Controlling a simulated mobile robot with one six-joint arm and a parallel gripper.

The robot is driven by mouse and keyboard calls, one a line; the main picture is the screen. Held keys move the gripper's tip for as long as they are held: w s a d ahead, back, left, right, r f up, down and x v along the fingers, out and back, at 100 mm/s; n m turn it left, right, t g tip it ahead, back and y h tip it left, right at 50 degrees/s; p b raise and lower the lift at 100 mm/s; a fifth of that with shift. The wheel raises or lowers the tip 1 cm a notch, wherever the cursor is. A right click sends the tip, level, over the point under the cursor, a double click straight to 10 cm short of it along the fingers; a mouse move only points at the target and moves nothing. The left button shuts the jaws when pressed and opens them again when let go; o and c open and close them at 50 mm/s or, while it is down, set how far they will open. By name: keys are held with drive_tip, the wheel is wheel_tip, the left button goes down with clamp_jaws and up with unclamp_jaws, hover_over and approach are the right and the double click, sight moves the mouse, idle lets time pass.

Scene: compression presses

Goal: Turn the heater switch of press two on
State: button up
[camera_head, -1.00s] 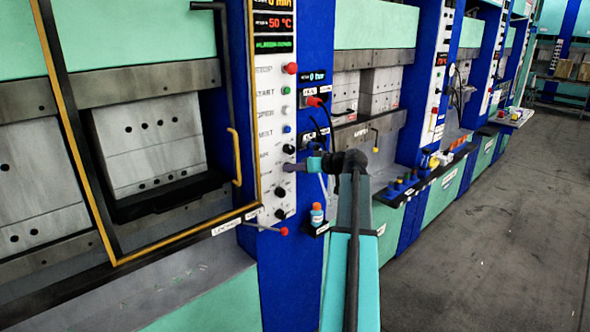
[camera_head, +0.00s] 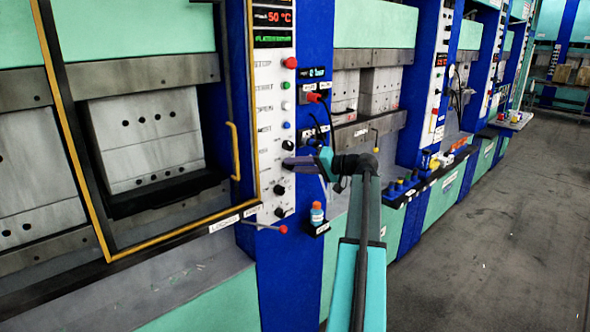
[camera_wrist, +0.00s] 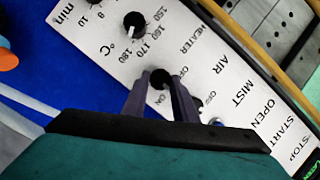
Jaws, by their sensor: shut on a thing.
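The heater switch (camera_wrist: 160,77) is a small round black knob on the white control panel (camera_wrist: 95,42), on the row lettered HEATER, with OFF and ON printed beside it. In the wrist view my gripper (camera_wrist: 159,84) has one finger on each side of this knob and is shut on it. The fingers partly cover the knob, and I cannot tell which way it points. In the head view my gripper (camera_head: 288,162) reaches the panel from the right, over the knob, between the black air knob (camera_head: 288,145) above and the temperature dial (camera_head: 280,190) below.
A yellow-edged press door (camera_head: 186,237) stands just left of the panel. A red-tipped lever (camera_head: 283,229) and an orange-capped bottle (camera_head: 317,214) are below my gripper. The floor (camera_head: 480,240) on the right is clear.

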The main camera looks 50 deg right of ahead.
drive_tip(key=shift+d+f+m+t+y+b, duration=0.1)
drive_tip(key=shift+m+t+y+b, duration=0.35)
drive_tip(key=shift+m, duration=0.85)
drive_tip(key=o, duration=1)
drive_tip(key=shift+o, duration=0.2)
drive_tip(key=shift+s, duration=0.15)
drive_tip(key=b+v, duration=0.2)
drive_tip(key=v, duration=1.1)
drive_tip(key=shift+s+d+b, duration=0.2)
drive_tip(key=shift+s+b, duration=0.1)
drive_tip(key=shift+b, duration=0.05)
drive_tip(key=shift+f, duration=0.2)
